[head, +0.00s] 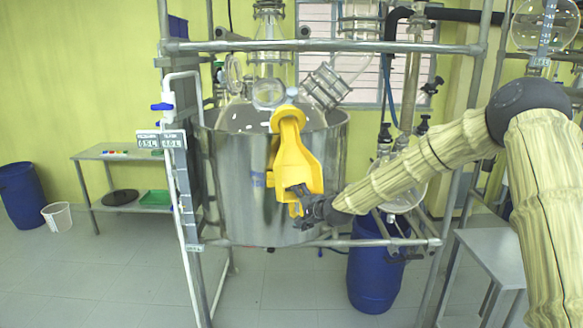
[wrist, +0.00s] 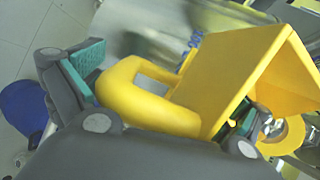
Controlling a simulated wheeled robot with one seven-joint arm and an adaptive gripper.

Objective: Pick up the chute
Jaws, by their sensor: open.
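The yellow chute (head: 293,150) stands upright against the front of the steel reactor vessel (head: 240,175), its round upper end at the vessel's rim. My gripper (head: 302,199) is at the chute's lower part, coming from the right. In the wrist view, the chute (wrist: 245,75) fills the centre and right. Its looped handle (wrist: 135,95) lies between my open fingers, with one teal pad on the left and the other on the right, partly hidden behind the chute. A gap shows between the left pad and the handle. I cannot tell whether the right pad touches the chute.
A metal frame (head: 320,46) surrounds the vessel, with a lower bar just under my gripper. Glassware (head: 268,90) stands above the vessel. A blue drum (head: 372,275) is below right. A side table (head: 490,250) is at the right. The floor at front left is clear.

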